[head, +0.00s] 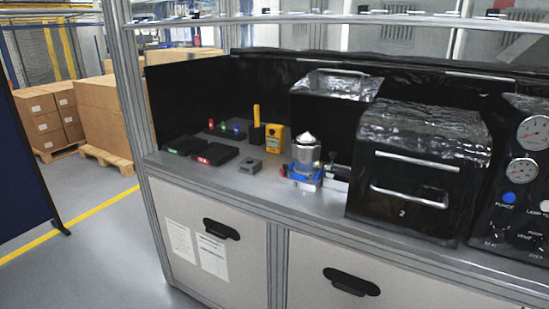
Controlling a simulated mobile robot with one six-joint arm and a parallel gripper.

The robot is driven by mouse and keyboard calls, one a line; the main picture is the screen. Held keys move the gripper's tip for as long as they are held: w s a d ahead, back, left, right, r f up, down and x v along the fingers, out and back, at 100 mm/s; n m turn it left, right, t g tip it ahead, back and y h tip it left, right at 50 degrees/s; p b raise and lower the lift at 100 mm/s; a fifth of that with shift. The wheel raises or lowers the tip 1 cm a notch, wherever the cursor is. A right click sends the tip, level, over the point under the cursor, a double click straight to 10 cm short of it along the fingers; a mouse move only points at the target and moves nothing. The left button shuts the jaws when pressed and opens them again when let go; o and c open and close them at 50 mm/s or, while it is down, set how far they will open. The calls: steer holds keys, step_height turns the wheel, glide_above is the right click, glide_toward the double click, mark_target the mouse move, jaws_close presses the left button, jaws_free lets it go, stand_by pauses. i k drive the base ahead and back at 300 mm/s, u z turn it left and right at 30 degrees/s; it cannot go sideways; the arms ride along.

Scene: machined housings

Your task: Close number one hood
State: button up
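A black hood (322,112) with a shiny top and a handle stands at the back of the bench, behind a silver machined part (306,150). The hood appears swung back, leaving the part uncovered; no number on it is readable. The part sits upright on a blue and red base (302,178), with a metal clamp or fitting (337,173) to its right. Another black hood (415,165), marked 2, stands to the right with two silver bars on its front and looks closed. My gripper is not in view.
The grey bench (285,208) holds black trays (214,154), a yellow device (274,138) and a grey block (249,166) on the left. A gauge panel (521,180) stands at the far right. Metal posts (126,90) frame the bench. The floor (95,260) at left is clear.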

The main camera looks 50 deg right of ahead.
mark_target(331, 105)
steer(key=k, duration=1)
steer(key=z, duration=1.3)
steer(key=i, duration=0.95)
steer(key=z, duration=0.25)
